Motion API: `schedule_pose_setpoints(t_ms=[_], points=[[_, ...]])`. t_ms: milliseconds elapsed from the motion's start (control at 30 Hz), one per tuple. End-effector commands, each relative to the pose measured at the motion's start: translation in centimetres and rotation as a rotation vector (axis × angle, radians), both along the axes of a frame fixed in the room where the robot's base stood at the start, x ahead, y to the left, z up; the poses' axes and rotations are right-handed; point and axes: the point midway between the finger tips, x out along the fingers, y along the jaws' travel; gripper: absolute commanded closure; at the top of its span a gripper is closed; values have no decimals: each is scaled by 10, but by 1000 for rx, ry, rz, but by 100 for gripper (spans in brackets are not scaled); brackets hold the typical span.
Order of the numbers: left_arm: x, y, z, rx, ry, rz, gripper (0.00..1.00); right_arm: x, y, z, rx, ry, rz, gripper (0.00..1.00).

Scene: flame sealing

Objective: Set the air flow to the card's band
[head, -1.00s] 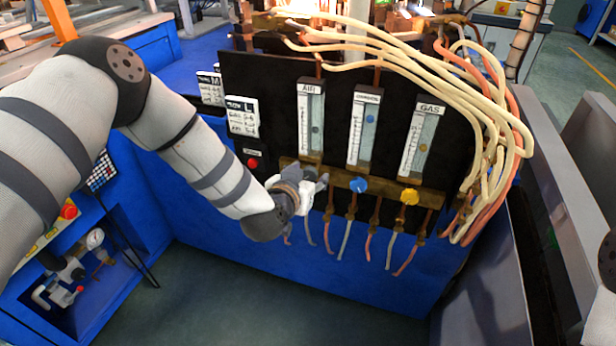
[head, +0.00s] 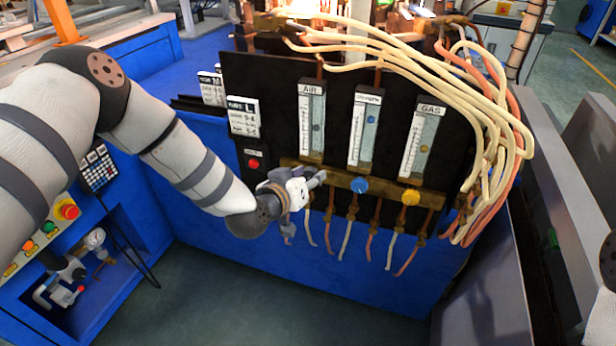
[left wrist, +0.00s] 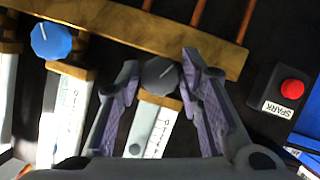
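The air flowmeter (head: 311,115) is the left tube on the black panel, with a small dark float (head: 316,126) near mid-height. My left gripper (head: 318,180) is open, one finger on each side of this knob, with small gaps visible in the left wrist view (left wrist: 160,68). The front card marked L (head: 244,117) stands left of the tubes; its small numbers are blurred. My right gripper is out of view.
The blue knob (head: 359,185) and yellow gas knob (head: 411,197) sit to the right on the brass bar (head: 385,190). A red spark button (head: 253,163) is left of the gripper. Pale hoses (head: 455,85) arch at right; thin tubes hang below the bar.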

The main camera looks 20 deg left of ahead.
Motion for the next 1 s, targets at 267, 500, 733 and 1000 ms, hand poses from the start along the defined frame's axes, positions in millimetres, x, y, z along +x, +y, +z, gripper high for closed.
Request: schedule_pose_setpoints(t_ms=[267,500,733,1000], points=[[0,0,0,1,0,0,51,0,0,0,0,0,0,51],[-30,5,12,0,2,-1,51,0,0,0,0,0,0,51],[-86,14,34,0,2,-1,51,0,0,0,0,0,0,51],[-110,19,44,1,-1,0,51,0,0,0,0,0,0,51]])
